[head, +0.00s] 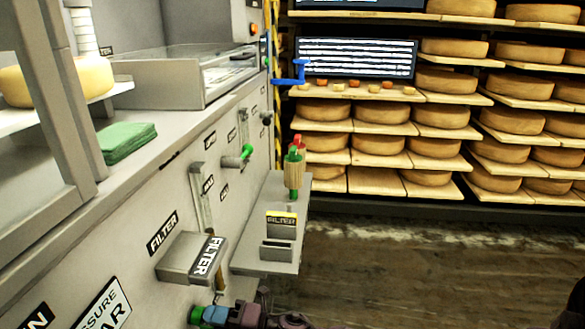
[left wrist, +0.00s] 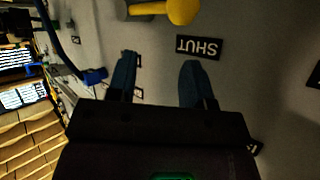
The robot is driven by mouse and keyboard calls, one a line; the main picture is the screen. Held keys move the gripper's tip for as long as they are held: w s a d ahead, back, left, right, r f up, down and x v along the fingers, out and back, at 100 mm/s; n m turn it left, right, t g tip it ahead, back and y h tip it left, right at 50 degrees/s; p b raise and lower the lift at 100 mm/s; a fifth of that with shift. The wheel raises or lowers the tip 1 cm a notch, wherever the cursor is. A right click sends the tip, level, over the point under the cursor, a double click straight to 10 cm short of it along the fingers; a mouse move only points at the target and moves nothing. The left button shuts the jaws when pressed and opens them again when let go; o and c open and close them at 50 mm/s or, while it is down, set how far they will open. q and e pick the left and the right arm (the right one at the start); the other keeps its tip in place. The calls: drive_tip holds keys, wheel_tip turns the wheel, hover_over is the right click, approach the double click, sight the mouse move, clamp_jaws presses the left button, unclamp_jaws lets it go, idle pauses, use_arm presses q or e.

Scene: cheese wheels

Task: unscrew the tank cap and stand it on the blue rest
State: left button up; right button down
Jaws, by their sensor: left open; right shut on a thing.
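My right gripper (head: 207,315) is at the bottom of the head view, against the lower grey panel. It is shut on a green piece (head: 196,315), mostly cut off or covered; I cannot tell whether this is the tank cap. My left gripper (left wrist: 157,70) is in the left wrist view, open, with two blue fingers apart and nothing between them. It faces a grey panel with a SHUT label (left wrist: 199,47) and a yellow knob (left wrist: 181,11). I cannot make out the blue rest or a tank cap for certain in either view.
A grey FILTER box (head: 182,262) juts from the panel above my right gripper. A grey shelf (head: 262,265) holds a small FILTER stand. A blue crank (head: 290,75), a green-knobbed lever (head: 246,152) and a green cloth (head: 127,142) are farther back. Cheese racks line the rear; floor at right is clear.

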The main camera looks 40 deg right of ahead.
drive_tip(key=c, duration=0.9)
unclamp_jaws()
drive_tip(key=shift+c, duration=0.2)
drive_tip(key=p+v, duration=0.1)
drive_tip(key=v, duration=1)
drive_tip(key=shift+p, duration=0.4)
drive_tip(key=shift+r, duration=0.1)
drive_tip(key=shift+c, duration=0.3)
